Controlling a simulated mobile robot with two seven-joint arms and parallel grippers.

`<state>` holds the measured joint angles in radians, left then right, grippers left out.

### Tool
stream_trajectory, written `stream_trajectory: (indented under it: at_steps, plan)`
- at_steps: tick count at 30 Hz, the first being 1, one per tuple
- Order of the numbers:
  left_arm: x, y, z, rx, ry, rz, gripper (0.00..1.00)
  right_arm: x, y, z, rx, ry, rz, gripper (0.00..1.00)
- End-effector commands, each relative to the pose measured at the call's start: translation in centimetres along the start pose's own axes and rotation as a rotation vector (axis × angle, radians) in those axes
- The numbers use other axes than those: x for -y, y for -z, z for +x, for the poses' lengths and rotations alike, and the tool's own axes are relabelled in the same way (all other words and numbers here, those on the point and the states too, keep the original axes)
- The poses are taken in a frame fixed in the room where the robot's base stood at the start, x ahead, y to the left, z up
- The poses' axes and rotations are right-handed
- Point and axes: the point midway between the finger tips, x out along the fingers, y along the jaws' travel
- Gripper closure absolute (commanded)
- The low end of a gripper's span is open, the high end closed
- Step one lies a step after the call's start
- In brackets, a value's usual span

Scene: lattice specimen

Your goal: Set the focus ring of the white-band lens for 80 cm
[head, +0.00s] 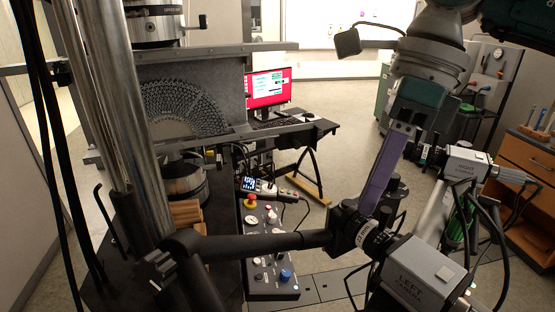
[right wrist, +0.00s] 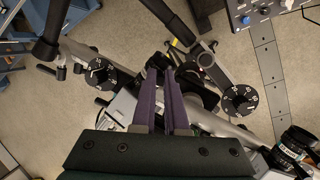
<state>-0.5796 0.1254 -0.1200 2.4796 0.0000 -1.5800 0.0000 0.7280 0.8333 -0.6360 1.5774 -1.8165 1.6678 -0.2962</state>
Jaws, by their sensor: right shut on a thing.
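My right gripper (head: 366,212) reaches down with long purple fingers onto the black lens (head: 352,222) of the camera labelled LEFT (head: 418,275). A pale marked band (head: 371,240) shows on this lens beside the camera body. In the right wrist view the gripper (right wrist: 161,72) has its fingers close together, shut on the dark lens, which they partly cover. The ring's scale and setting are too small to read. A second camera (head: 466,163) stands behind, with its own lens (head: 430,155) partly behind the gripper. My left gripper is not in view.
The test frame with a lattice specimen (head: 182,108) is at the left. Cables hang beside the cameras. Black numbered dials (right wrist: 240,100) flank the lens in the wrist view.

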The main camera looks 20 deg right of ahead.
Motion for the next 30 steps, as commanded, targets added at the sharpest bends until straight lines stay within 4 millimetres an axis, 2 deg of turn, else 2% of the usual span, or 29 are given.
stream_trajectory:
  at_steps: [2, 3, 11, 23, 30]
  plan:
    - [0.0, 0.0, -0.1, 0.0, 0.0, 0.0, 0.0, 0.0, 0.0, 0.0, -0.002, 0.001, 0.0, 1.0]
    - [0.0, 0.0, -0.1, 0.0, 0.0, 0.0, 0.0, 0.0, 0.0, 0.0, -0.002, 0.001, 0.0, 0.85]
    - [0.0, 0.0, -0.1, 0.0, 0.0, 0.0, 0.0, 0.0, 0.0, 0.0, -0.002, 0.002, 0.0, 0.55]
    - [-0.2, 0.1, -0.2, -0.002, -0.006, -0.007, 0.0, 0.0, 0.0, -0.1, -0.002, 0.002, 0.0, 0.54]
    - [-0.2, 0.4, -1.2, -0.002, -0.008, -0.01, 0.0, -0.1, 0.0, -1.9, -0.002, 0.003, 0.001, 0.54]
